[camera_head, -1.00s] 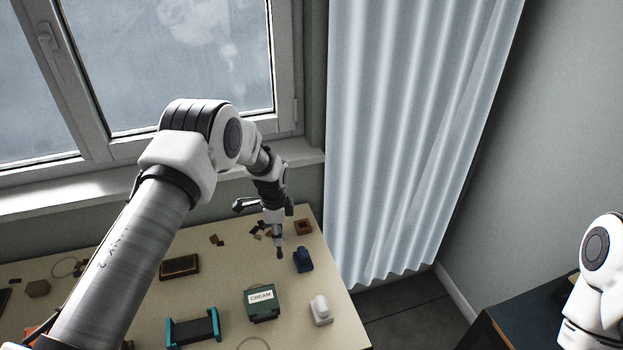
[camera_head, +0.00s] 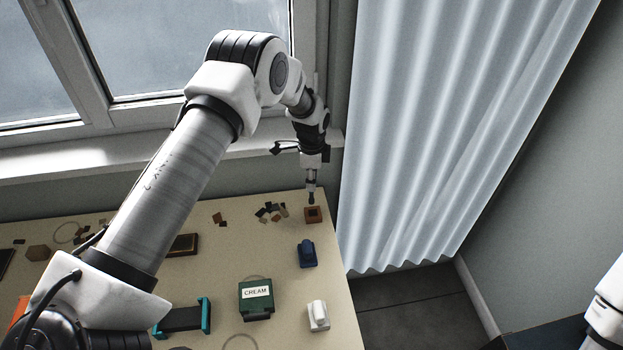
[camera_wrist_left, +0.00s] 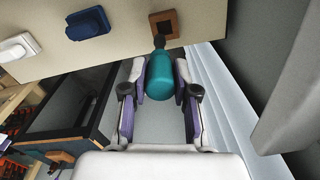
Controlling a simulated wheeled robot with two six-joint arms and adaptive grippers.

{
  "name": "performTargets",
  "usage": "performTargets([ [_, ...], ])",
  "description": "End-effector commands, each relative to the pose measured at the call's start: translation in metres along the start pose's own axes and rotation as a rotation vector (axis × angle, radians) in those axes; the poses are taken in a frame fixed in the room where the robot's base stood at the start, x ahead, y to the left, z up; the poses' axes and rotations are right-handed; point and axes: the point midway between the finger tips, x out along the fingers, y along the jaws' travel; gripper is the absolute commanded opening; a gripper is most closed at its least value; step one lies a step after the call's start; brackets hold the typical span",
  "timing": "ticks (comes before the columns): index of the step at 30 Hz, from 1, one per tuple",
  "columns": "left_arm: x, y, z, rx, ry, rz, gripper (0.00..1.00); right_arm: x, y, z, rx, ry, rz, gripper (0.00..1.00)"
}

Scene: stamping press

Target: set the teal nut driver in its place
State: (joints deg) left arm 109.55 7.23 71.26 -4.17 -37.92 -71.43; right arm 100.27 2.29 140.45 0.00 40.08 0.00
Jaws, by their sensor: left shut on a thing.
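The teal nut driver (camera_wrist_left: 160,78) is between the fingers of my left gripper (camera_wrist_left: 160,92), which is shut on its handle in the left wrist view. Its dark tip points away from the wrist, at the near edge of a brown block with a square recess (camera_wrist_left: 164,23). In the head view my left gripper (camera_head: 311,176) points down, with the dark tip just above the brown block (camera_head: 313,214) at the table's back right corner. I cannot tell whether the tip touches the block. My right gripper is out of view.
A blue stamp-like piece (camera_head: 308,253), a white one (camera_head: 318,316) and a green box labelled CREAM (camera_head: 256,299) stand on the table. Several small dark and brown chips (camera_head: 269,211) lie left of the block. A curtain (camera_head: 430,130) hangs close to the right.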

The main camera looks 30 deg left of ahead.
Motion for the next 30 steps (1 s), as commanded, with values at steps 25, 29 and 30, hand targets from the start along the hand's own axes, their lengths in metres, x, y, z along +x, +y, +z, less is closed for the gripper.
performTargets([
  [25,0.048,0.002,0.001,0.001,0.0,0.0,0.0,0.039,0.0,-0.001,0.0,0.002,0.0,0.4],
  [29,0.047,0.002,0.001,0.001,0.0,0.0,0.0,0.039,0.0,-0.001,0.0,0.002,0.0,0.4],
  [30,0.047,0.002,0.001,0.001,0.0,0.0,0.0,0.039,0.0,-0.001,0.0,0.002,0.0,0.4],
])
